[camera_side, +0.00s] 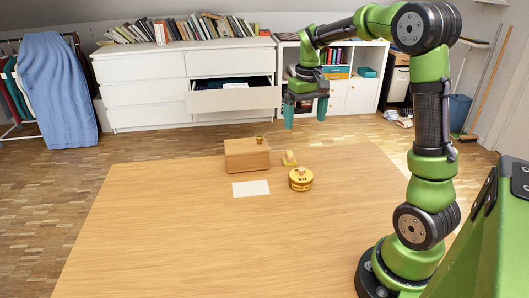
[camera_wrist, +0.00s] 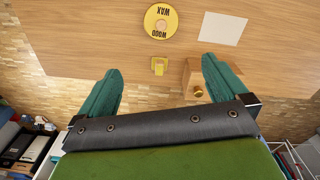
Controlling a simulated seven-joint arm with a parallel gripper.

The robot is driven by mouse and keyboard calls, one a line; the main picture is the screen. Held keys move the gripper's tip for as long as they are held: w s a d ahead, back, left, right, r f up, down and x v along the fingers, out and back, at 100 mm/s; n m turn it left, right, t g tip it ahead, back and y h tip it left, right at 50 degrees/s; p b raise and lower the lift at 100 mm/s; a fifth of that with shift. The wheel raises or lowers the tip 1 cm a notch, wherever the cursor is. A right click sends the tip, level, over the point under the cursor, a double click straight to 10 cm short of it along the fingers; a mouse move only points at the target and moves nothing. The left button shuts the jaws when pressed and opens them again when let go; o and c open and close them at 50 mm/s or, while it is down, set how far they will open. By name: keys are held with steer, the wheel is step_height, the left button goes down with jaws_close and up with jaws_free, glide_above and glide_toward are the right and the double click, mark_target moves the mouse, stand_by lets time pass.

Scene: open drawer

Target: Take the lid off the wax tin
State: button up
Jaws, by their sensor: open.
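The wax tin (camera_side: 301,182) is a round yellow tin on the table, right of the middle. Its lid (camera_side: 301,172) is on top and has a small pale knob. In the wrist view the tin's yellow top (camera_wrist: 160,20) shows dark lettering reading "WOOD WAX" around a central knob. My gripper (camera_side: 305,119) is open and empty, high above the table's far edge and well apart from the tin. In the wrist view its two teal fingers (camera_wrist: 163,75) are spread wide, with the tin beyond them.
A wooden box (camera_side: 247,157) with a small knob stands left of the tin. A small yellow object (camera_side: 289,159) sits just behind the tin. A white sheet (camera_side: 251,188) lies in front of the box. The front of the table (camera_side: 220,250) is clear. Behind, a white dresser (camera_side: 140,80) has an open drawer.

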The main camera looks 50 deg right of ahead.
glide_above(302, 168)
steer(key=f, duration=1.1)
steer(key=shift+w+d+f, duration=0.2)
steer(key=shift+f, duration=0.15)
steer(key=f, duration=0.5)
steer(key=shift+s+a+f, duration=0.1)
steer(key=shift+s+a, duration=0.1)
steer(key=shift+a, duration=0.05)
steer(key=c, duration=0.9)
